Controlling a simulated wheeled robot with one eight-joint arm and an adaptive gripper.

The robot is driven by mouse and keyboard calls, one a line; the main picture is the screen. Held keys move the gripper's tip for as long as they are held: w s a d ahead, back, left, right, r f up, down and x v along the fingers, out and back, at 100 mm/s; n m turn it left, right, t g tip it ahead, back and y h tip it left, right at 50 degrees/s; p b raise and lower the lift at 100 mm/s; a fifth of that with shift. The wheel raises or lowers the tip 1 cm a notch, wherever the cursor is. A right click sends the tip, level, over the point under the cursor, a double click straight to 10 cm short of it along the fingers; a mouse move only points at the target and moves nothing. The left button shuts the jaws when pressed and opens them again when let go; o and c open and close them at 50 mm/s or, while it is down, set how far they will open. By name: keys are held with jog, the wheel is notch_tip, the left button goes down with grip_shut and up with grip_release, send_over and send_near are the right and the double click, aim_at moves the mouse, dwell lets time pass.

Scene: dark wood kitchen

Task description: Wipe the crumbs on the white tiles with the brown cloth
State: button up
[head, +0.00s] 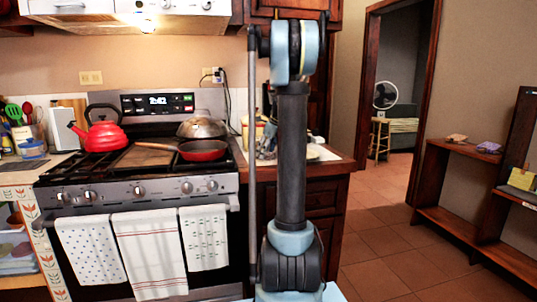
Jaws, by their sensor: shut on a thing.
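My gripper cannot be made out; my raised arm stands in front of the counter to the right of the stove and covers much of it. The brown cloth cannot be made out either. A pale strip of countertop (330,153) shows to the right of my arm, above dark wood cabinets. I cannot tell whether this strip is the white tiles, and no crumbs can be made out. Small grey and dark shapes beside my arm at counter height are too unclear to name.
The stove (140,190) holds a red kettle (101,132), a red pan (203,150) and a lidded pot (202,127). Towels (149,255) hang on its front. A wooden shelf (455,195) stands at the right. Tiled floor (385,260) is free before the doorway.

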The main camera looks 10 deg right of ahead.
jog(key=shift+a+f, duration=0.15)
jog(key=shift+a, duration=3.8)
jog(key=shift+r, duration=3.1)
jog(key=shift+r, duration=0.1)
notch_tip(320, 180, up, 3)
jog(key=shift+f, duration=0.1)
jog(key=shift+s, duration=0.1)
